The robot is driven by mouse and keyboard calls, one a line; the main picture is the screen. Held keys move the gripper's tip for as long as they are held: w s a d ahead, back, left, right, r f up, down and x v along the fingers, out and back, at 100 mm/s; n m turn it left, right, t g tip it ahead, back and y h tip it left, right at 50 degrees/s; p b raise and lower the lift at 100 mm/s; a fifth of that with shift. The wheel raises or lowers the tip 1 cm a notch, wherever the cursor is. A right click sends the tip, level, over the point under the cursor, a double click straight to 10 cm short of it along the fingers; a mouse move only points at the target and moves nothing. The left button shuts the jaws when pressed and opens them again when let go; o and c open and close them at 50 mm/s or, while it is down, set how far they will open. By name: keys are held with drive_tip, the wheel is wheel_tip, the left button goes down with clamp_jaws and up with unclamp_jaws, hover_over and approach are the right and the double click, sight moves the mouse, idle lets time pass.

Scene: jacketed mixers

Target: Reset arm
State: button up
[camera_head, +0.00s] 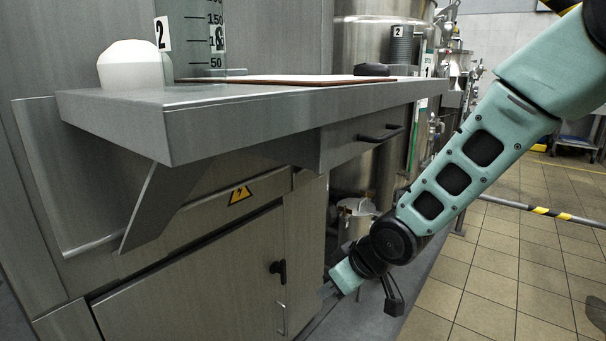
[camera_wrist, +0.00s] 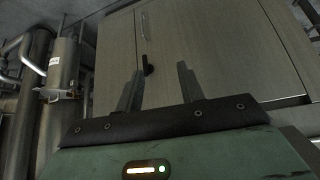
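My arm comes in from the upper right in the head view and reaches down past the right end of the workbench shelf. My gripper (camera_head: 328,290) is low, near the right edge of the grey cabinet. In the wrist view my gripper (camera_wrist: 158,88) shows two fingers spread apart with nothing between them. Beyond the fingers is the cabinet door (camera_wrist: 215,50) with its dark latch (camera_wrist: 148,66). In the head view the fingertips are small and partly hidden by the gripper body.
The metal shelf (camera_head: 250,119) juts out above the cabinet (camera_head: 200,285). On it are a white rounded container (camera_head: 130,66), a graduated transparent vessel (camera_head: 205,45) and a flat board (camera_head: 285,79). Steel tanks (camera_head: 375,50) stand behind. Tiled floor (camera_head: 480,300) is open at right.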

drive_tip(key=s+d+r+g+h+p, duration=0.1)
drive_tip(key=s+d+r+g, duration=0.15)
drive_tip(key=s, duration=0.65)
drive_tip(key=s+d+r+m+g+h, duration=0.1)
drive_tip(key=s+d+r+h, duration=0.15)
drive_tip(key=s, duration=0.65)
drive_tip(key=s+d+r+g+h+p, duration=0.1)
drive_tip(key=s+d+r, duration=0.2)
drive_tip(key=s, duration=0.6)
wheel_tip(320, 180, up, 26)
drive_tip(key=p, duration=2.5)
drive_tip(key=shift+w+r, duration=0.15)
drive_tip(key=shift+w, duration=0.05)
drive_tip(key=shift+a, duration=0.1)
